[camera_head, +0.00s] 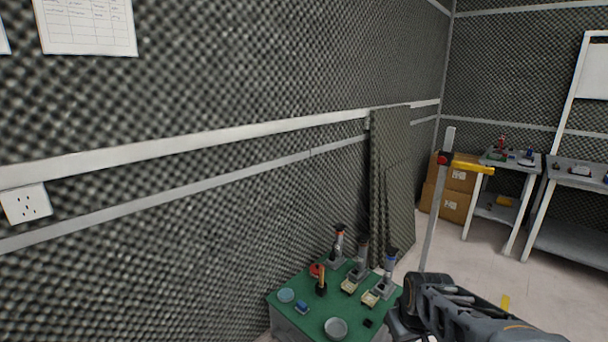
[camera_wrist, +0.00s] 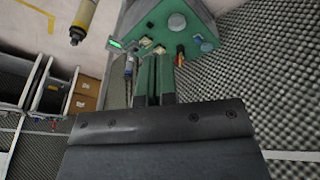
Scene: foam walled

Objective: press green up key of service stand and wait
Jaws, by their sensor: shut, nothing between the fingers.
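A small bright green lit patch (camera_wrist: 117,44) shows in the wrist view, left of my fingertips, at the corner of the green-topped stand. I cannot tell whether it is the up key or a display. The green-topped stand (camera_head: 312,322) is at the bottom middle of the head view, against the foam wall; its top also shows in the wrist view (camera_wrist: 178,22). My gripper (camera_wrist: 158,62) is shut and empty, its two fingers together and pointing at the stand top. I cannot tell whether they touch anything. In the head view my dark arm hides the stand's right side.
Several tools and small dishes (camera_head: 336,328) stand on the green top. An upright pole (camera_head: 433,215) with a yellow arm (camera_head: 468,166) rises to the right. Foam panels (camera_head: 390,180) lean on the wall. Boxes (camera_head: 452,205) and shelves (camera_head: 500,205) stand behind, with open floor between.

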